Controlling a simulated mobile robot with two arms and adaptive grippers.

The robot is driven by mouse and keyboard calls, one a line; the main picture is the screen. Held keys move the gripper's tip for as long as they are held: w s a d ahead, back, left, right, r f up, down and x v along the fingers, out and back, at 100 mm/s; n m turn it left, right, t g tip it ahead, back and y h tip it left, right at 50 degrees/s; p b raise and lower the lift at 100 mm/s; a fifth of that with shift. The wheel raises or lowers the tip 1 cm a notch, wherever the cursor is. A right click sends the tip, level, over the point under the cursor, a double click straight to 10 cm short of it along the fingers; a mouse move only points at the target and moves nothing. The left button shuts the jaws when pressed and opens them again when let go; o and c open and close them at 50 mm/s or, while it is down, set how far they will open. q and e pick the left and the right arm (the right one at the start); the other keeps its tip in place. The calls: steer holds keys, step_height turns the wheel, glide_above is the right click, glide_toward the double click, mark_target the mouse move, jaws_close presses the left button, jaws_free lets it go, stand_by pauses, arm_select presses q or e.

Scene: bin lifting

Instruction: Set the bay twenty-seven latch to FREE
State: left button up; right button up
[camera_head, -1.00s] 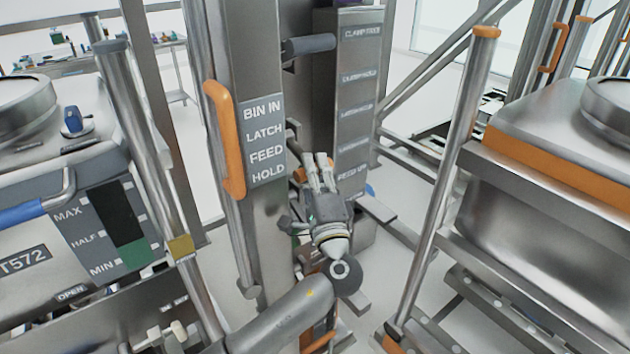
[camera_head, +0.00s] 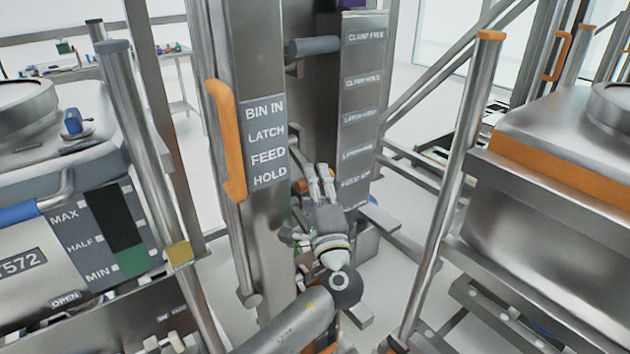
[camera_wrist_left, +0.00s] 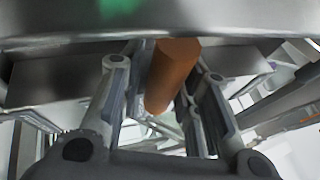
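My left gripper (camera_head: 319,172) is at the lower end of the steel post, right of the sign reading BIN IN, LATCH, FEED, HOLD (camera_head: 267,145). In the left wrist view its two fingers (camera_wrist_left: 166,72) are apart, with an orange cylindrical handle (camera_wrist_left: 174,70) between them. Gaps show beside the handle, so the fingers are open around it. The handle's far end and mount are not clear. In the head view the gripper mostly hides this spot. My right gripper is not in view.
A long orange grab handle (camera_head: 226,140) is on the post's left side. A column of labels (camera_head: 362,115), the top one CLAMP FREE, stands behind. A grey bar (camera_head: 314,46) sticks out above. Steel bins stand left (camera_head: 30,245) and right (camera_head: 540,215), behind upright rails.

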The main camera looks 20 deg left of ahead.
arm_select(q)
steer(key=shift+o, duration=1.1)
steer(key=v, duration=1.2)
steer(key=shift+f, duration=0.1)
